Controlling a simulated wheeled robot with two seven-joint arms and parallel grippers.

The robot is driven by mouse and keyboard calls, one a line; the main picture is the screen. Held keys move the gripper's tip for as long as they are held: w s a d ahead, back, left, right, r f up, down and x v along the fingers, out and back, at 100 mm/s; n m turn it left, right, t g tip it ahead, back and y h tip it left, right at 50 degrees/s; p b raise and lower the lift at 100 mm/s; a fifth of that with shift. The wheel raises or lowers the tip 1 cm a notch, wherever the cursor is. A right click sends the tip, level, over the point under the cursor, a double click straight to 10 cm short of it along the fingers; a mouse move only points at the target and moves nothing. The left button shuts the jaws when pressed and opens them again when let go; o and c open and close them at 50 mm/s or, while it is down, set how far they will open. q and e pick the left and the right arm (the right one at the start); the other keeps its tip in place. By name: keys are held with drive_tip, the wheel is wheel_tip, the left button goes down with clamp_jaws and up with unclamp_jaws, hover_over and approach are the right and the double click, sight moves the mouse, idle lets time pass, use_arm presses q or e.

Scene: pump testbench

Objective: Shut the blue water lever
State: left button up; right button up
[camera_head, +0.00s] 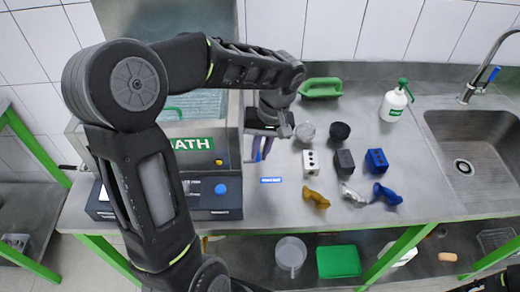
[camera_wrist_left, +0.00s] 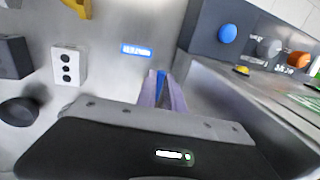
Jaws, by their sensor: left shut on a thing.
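My left gripper (camera_head: 261,158) hangs beside the right side of the bath unit, over the steel counter. Its pale purple fingers are shut on a narrow blue piece, which also shows between the fingertips in the left wrist view (camera_wrist_left: 160,78). Most of this piece is hidden by the fingers. I cannot tell for sure that it is the water lever, nor its angle. A small blue label plate (camera_head: 271,180) lies on the counter just in front of the gripper; it also shows in the left wrist view (camera_wrist_left: 137,50).
The bath unit (camera_head: 200,144), with a blue knob (camera_head: 221,189), stands left of the gripper. White, black and blue socket blocks (camera_head: 376,160) and several clamp-like pieces (camera_head: 316,199) stand to the right. A sink (camera_head: 480,140) and a tap with a blue handle (camera_head: 489,75) are far right.

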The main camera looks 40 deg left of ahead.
use_arm(q)
clamp_jaws()
idle(0.8)
